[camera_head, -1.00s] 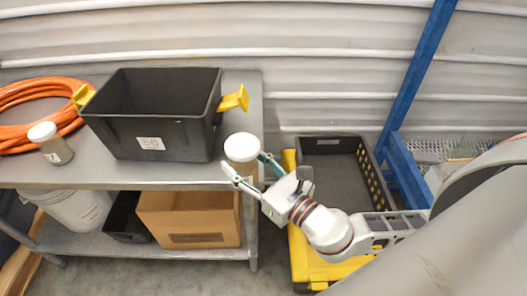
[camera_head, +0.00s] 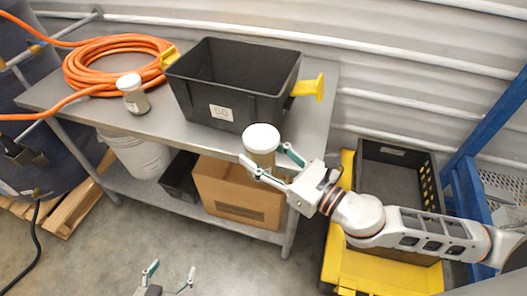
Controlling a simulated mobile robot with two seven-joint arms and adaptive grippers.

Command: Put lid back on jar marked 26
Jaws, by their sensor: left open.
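A jar with a white top (camera_head: 262,138) and a brownish body is over the front right part of the table, by the black bin. My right gripper (camera_head: 267,162), whose arm comes in from the right, has one finger on each side of this jar and is closed on its body. The jar's base and any mark are hidden. A second jar with a white top (camera_head: 132,92) stands upright at the table's left, with a small label too small to read. My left gripper (camera_head: 170,271) is open and empty at the bottom edge, low in front of the table. No loose lid shows.
The metal table (camera_head: 185,128) carries a black bin (camera_head: 228,118) with yellow handles and a coiled orange hose (camera_head: 112,50). A carton (camera_head: 240,200) is on the lower shelf. A yellow-and-black crate (camera_head: 370,268) is under my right arm. The table front between the jars is clear.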

